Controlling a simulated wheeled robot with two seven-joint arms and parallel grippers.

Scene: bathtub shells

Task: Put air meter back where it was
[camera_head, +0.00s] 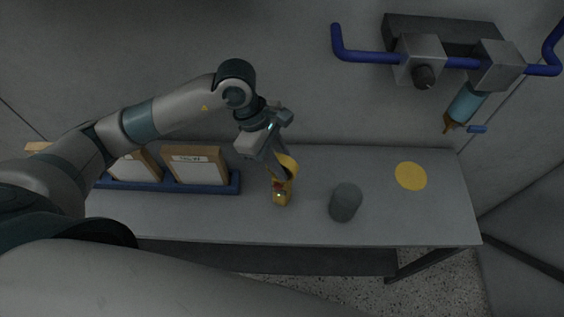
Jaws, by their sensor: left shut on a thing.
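The air meter looks to be the small yellow device (281,191) with a dark and red marking on its face. It is at the middle of the grey bench (430,220) in the head view. My left gripper (283,172) comes down from above and is shut on its upper part. The fingers hide some of the device, and I cannot tell whether its lower end touches the bench. A flat yellow disc (410,176) lies on the bench to the right. My right gripper is not in view.
A dark grey cylinder (345,203) stands just right of the yellow device. A blue rack (215,187) with framed cards (195,168) is on the left. Blue pipes (370,57) and a hanging blue tool (465,105) are on the wall. The bench's right end is mostly clear.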

